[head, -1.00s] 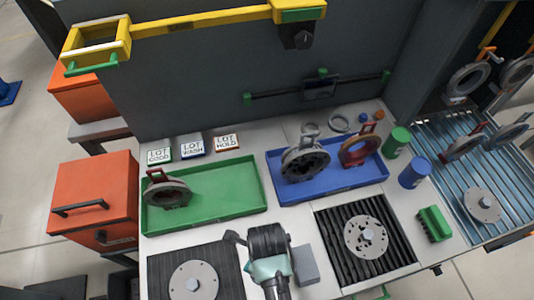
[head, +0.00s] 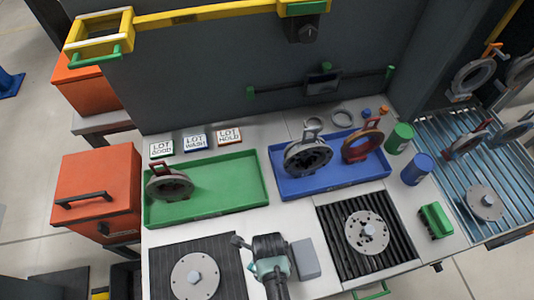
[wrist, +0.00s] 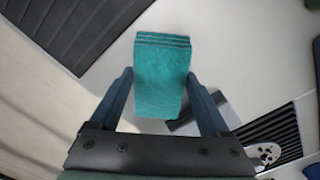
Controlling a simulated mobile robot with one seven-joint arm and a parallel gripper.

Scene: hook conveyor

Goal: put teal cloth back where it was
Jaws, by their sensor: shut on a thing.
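The teal cloth (wrist: 162,75) shows in the wrist view as a folded, layered pad standing out between the two fingers. My gripper (wrist: 162,98) is shut on it. The pale worktop lies beyond the cloth; I cannot tell how far below it is or whether they touch. In the head view my arm's end (head: 270,262) is at the front middle of the worktop, left of a grey block (head: 305,258). The fingers and cloth cannot be made out clearly there. The grey block (wrist: 190,124) is partly behind the right finger in the wrist view.
A dark ribbed mat with a disc (head: 160,265) lies left of my arm, and a black slotted grate (head: 393,225) lies right. Behind are a green tray (head: 235,185) and a blue tray (head: 345,179), both holding ring parts. Bare worktop (head: 285,222) shows between these.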

